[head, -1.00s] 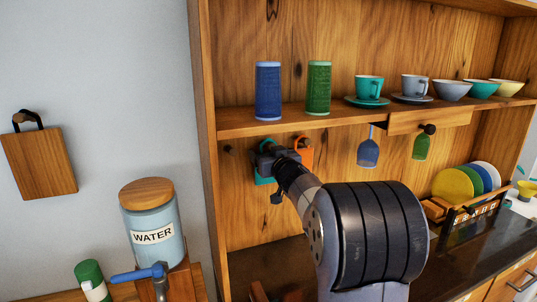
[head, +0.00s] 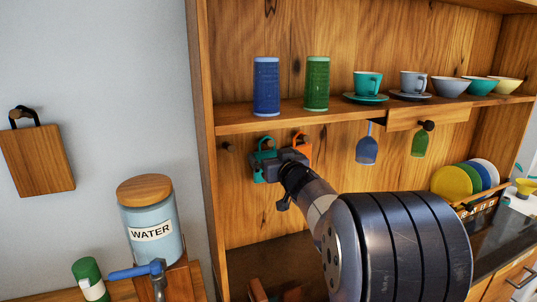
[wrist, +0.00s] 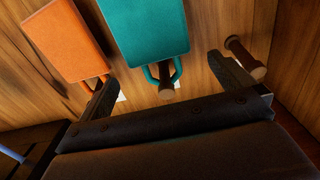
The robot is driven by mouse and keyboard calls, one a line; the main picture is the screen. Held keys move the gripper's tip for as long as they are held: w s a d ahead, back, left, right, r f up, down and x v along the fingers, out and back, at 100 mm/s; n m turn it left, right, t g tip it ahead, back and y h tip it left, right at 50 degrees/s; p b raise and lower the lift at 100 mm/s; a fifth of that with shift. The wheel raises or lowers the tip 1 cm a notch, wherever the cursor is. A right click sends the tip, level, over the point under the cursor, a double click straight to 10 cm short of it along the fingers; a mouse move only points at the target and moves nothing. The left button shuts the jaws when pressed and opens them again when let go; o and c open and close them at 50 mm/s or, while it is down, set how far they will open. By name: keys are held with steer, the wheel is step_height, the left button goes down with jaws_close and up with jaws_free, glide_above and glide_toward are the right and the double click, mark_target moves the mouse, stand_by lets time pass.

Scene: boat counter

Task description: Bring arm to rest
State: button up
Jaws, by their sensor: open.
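My gripper (head: 283,162) is in front of the shelf's back wall, below the shelf board. In the wrist view my gripper (wrist: 162,72) is open, its two fingers apart with nothing held between them. A teal tag-like piece (wrist: 145,28) hangs by its loop on a peg, its loop in the gap between the fingers. An orange piece (wrist: 65,40) hangs beside it. In the head view the teal piece (head: 256,165) and the orange piece (head: 303,140) are partly hidden by my gripper.
A bare peg (wrist: 245,58) is close to one finger. Above are a blue cup (head: 266,88), a green cup (head: 316,84) and crockery on the shelf board (head: 245,126). A water container (head: 151,230) stands at left.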

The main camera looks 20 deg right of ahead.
mark_target(267, 151)
steer(key=s, duration=0.6)
steer(key=shift+w, duration=0.2)
steer(key=w+p, duration=0.1)
steer(key=w, duration=0.9)
steer(key=shift+w, duration=0.25)
steer(key=shift+s+r, duration=0.1)
steer(key=shift+r, duration=0.2)
steer(key=shift+s+r, duration=0.3)
steer(key=shift+s, duration=0.3)
